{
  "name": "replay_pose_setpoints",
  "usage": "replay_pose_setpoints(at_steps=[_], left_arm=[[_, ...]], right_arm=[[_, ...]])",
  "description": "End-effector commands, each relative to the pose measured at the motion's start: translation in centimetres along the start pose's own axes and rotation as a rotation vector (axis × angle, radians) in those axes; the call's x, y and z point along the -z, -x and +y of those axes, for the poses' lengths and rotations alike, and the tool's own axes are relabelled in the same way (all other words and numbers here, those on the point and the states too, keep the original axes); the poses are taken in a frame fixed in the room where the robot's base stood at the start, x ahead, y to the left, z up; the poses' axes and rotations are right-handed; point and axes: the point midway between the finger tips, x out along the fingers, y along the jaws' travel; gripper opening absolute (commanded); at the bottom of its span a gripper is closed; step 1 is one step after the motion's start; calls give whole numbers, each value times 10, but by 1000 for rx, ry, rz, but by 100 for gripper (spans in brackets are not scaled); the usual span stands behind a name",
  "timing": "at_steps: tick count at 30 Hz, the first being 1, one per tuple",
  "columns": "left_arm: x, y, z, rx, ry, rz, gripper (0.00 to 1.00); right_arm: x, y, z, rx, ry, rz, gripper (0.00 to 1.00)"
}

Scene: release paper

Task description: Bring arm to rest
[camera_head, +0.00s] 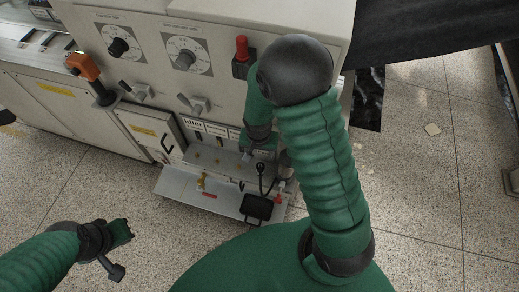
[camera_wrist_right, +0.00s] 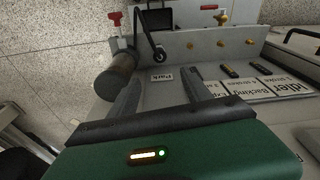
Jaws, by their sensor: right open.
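My right arm (camera_head: 320,150) is raised, with its elbow high and its forearm pointing down at the machine's front. My right gripper shows in the right wrist view (camera_wrist_right: 162,82), open, with two dark fingers apart and nothing between them. It faces the grey panel, where a small label (camera_wrist_right: 162,77) reading "Park" is seen between the fingertips. A brown cylindrical part (camera_wrist_right: 117,74) is just left of the fingers. In the head view the right fingers are mostly hidden. My left gripper (camera_head: 115,248) is low at the left, over the floor, with its jaw opening unclear.
The machine front (camera_head: 215,45) carries dials, an orange-handled lever (camera_head: 82,66) and a red-topped knob (camera_head: 241,48). A low shelf (camera_head: 185,184) with small brass fittings and a black curved lever (camera_wrist_right: 150,35) lie close to my right gripper.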

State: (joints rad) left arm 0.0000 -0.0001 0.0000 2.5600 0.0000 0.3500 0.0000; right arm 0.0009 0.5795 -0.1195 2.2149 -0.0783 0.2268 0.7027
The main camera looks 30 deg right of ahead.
Motion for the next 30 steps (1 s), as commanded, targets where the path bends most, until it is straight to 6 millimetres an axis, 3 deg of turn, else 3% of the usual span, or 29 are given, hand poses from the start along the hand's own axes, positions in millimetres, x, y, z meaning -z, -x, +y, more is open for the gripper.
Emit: replay_pose_setpoints(at_steps=[13,16,19,22,25,30], left_arm=[[0,1,0,0,0,0,0],[3,13,0,0,0,-1,0],[7,31,0,0,0,0,0],[10,44,0,0,0,1,0],[12,50,0,0,0,0,0],[12,50,0,0,0,0,0]], right_arm=[[0,4,-1,3,9,1,57],[-6,38,-5,31,99,8,57],[-24,98,-7,78,296,26,57],[-47,146,-3,112,504,51,57],[-64,171,2,128,651,71,57],[-70,176,4,132,712,76,57]])
